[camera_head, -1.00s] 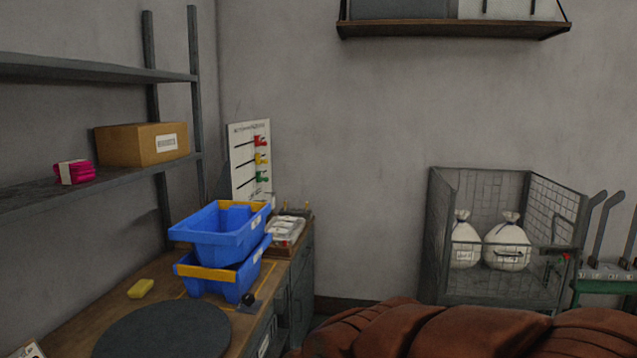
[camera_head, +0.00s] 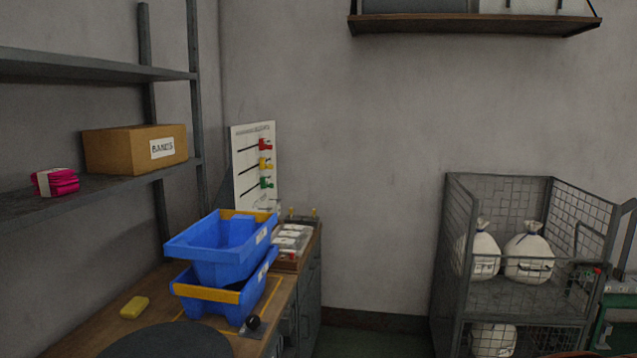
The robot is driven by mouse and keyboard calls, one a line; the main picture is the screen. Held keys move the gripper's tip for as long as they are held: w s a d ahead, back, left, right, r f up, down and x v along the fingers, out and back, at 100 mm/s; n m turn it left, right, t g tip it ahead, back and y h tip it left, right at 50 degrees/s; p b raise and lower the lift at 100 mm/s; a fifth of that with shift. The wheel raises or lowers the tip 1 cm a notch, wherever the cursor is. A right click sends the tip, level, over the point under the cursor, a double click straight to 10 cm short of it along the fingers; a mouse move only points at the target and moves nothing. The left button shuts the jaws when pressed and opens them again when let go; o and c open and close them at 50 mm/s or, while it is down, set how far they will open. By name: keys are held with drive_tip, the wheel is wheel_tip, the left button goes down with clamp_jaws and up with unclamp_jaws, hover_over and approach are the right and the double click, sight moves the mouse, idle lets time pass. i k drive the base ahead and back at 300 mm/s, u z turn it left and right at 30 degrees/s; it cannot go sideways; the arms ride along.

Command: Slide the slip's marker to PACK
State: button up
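A white board (camera_head: 252,165) stands upright against the wall at the back of the wooden counter. My gripper is not in view.
Stacked blue bins (camera_head: 222,250) stand on the counter (camera_head: 85,325), with a yellow block (camera_head: 134,307) to their left. A tray (camera_head: 288,264) of small packets lies behind them. A shelf holds a cardboard box (camera_head: 115,150). A wire cage (camera_head: 452,260) with white sacks stands right.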

sight(264, 184)
drive_tip(key=z, duration=0.45)
drive_tip(key=i, duration=1.65)
drive_tip(key=u, duration=0.25)
drive_tip(key=i, duration=1.3)
drive_tip(key=u, duration=1.65)
drive_tip(key=i, duration=0.7)
drive_tip(key=u, duration=0.55)
